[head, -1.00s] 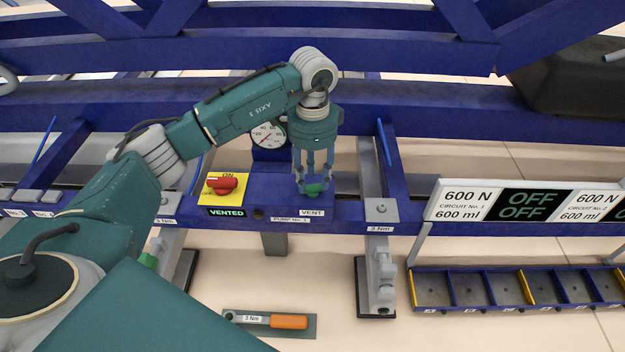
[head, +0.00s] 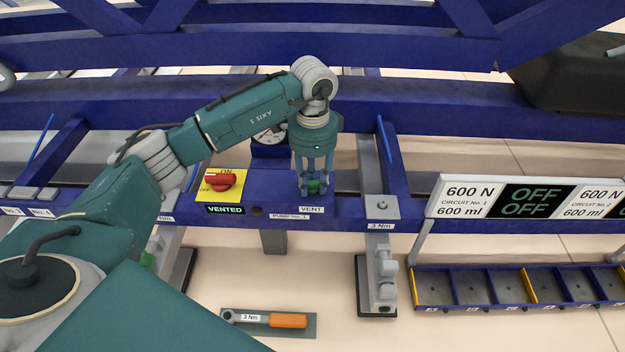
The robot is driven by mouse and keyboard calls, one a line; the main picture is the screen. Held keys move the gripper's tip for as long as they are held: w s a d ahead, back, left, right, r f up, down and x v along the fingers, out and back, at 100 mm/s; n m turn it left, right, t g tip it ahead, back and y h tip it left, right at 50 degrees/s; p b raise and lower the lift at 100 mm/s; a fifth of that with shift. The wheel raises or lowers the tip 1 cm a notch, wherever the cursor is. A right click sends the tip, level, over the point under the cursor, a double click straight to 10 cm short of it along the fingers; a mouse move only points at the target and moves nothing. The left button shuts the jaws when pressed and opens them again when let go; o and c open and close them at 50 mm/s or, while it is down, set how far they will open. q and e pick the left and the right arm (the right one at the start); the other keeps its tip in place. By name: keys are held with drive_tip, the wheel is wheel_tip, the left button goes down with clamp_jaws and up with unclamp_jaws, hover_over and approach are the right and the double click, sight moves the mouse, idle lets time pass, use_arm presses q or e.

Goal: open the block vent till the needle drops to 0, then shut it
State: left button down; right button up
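The block vent is a small green knob (head: 317,187) on the blue beam, behind the label VENT (head: 311,210). My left gripper (head: 314,190) points down over it, with its fingers around the knob's sides. Whether the fingers press on the knob cannot be told. The round white gauge (head: 268,139) stands left of the gripper. My arm covers most of its face, and the needle cannot be read. My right gripper is not in view.
A red switch (head: 220,182) on a yellow ON/OFF plate sits left of the knob, above a lit VENTED sign (head: 225,209). A torque tool with orange handle (head: 288,320) lies below. A display (head: 530,202) reads OFF, above a divided blue tray (head: 470,287).

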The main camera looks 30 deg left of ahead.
sight(312, 181)
use_arm(q)
drive_tip(key=shift+w+a+r+m, duration=0.1)
drive_tip(key=shift+w+a+m, duration=0.1)
drive_tip(key=shift+m, duration=0.3)
drive_tip(key=c, duration=1.6)
unclamp_jaws()
drive_tip(key=shift+r+m, duration=0.15)
drive_tip(key=shift+m, duration=0.15)
drive_tip(key=shift+r, duration=0.1)
wheel_tip(312, 181, up, 7)
drive_tip(key=p, duration=0.4)
drive_tip(key=shift+s+p, duration=0.1)
drive_tip(key=shift+p, duration=0.25)
drive_tip(key=shift+d+f, duration=0.1)
drive_tip(key=shift+f, duration=0.1)
drive_tip(key=shift+f, duration=0.1)
